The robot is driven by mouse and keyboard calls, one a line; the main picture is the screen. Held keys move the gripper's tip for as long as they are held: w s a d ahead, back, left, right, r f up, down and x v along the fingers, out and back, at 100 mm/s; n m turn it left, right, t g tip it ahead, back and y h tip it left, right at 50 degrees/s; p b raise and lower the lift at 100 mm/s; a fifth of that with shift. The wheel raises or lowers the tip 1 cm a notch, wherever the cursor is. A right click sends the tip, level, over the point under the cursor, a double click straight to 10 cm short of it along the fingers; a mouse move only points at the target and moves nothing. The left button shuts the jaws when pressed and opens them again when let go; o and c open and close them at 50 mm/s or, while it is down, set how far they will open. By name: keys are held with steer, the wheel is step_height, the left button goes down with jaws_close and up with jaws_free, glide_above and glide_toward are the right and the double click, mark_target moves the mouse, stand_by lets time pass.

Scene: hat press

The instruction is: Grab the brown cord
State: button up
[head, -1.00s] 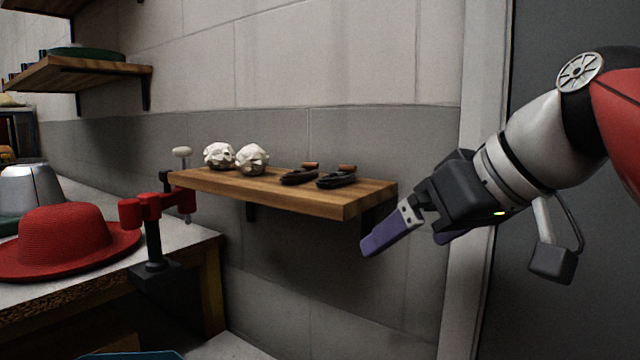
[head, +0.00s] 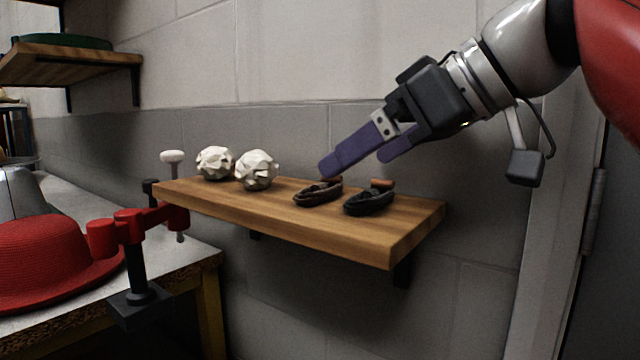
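Two dark coiled cords lie side by side on a wooden wall shelf (head: 290,225). The left coil (head: 318,193) shows some brown along its top; the right coil (head: 368,201) looks black, with a small brown piece (head: 381,183) at its back. I cannot tell for sure which is the brown cord. My gripper (head: 358,160) is open and empty, its purple fingers pointing down and left above the coils. One fingertip is close above the back of the left coil and overlaps it slightly in the picture; touching cannot be told.
Two crumpled white balls (head: 256,169) sit on the shelf left of the coils. A red clamp-like fixture (head: 130,228) and a red hat (head: 50,260) are on the workbench at left. The wall is close behind the shelf; its right end is bare.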

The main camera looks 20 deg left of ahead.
mark_target(322, 180)
steer(key=x, duration=0.7)
steer(key=shift+w+a+r, duration=0.1)
steer(key=shift+a, duration=0.2)
steer(key=c, duration=0.9)
